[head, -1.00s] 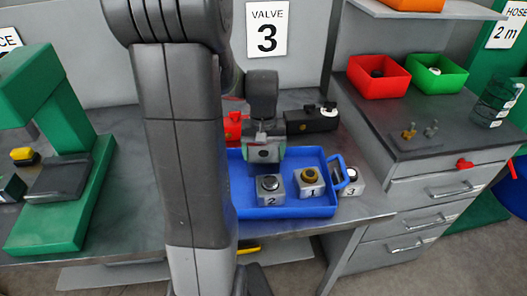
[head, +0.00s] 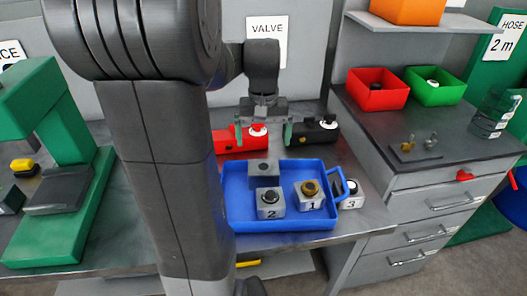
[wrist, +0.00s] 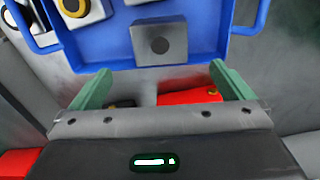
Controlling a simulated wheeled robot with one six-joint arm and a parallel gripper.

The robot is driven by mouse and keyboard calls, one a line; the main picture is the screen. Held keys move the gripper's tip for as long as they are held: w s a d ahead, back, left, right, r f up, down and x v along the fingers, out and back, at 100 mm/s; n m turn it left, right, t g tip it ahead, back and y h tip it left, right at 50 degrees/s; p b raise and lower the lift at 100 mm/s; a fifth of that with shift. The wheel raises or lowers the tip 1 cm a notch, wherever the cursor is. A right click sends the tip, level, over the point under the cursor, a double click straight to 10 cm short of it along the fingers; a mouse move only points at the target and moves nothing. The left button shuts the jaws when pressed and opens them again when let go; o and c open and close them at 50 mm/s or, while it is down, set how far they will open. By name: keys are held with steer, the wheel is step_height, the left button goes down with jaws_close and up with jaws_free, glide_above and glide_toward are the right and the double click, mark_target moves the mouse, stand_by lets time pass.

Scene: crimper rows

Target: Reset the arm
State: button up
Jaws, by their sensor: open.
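My gripper (head: 263,133) is open and empty, with its two green fingers spread wide above the back of the bench. In the wrist view its fingers (wrist: 163,86) have nothing between them. A plain grey block with a dark round hole (head: 264,180) sits in the blue tray (head: 237,212), at the back behind the block marked 2 (head: 270,203). The grey block also shows in the wrist view (wrist: 160,45), beyond the fingertips and apart from them.
The block marked 1 (head: 310,197) is in the tray; the block marked 3 (head: 350,196) stands outside it at right. A red box (head: 228,143) and a black box (head: 322,134) stand behind the tray. A green press (head: 70,190) is at left, red (head: 377,92) and green bins at right.

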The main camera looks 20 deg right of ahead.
mark_target(263, 167)
step_height(263, 167, up, 2)
steer(key=shift+f, duration=0.1)
stand_by(0.4)
step_height(263, 167, down, 13)
steer(key=shift+r, duration=0.2)
step_height(263, 167, up, 3)
steer(key=shift+f, duration=0.15)
steer(key=shift+r, duration=0.4)
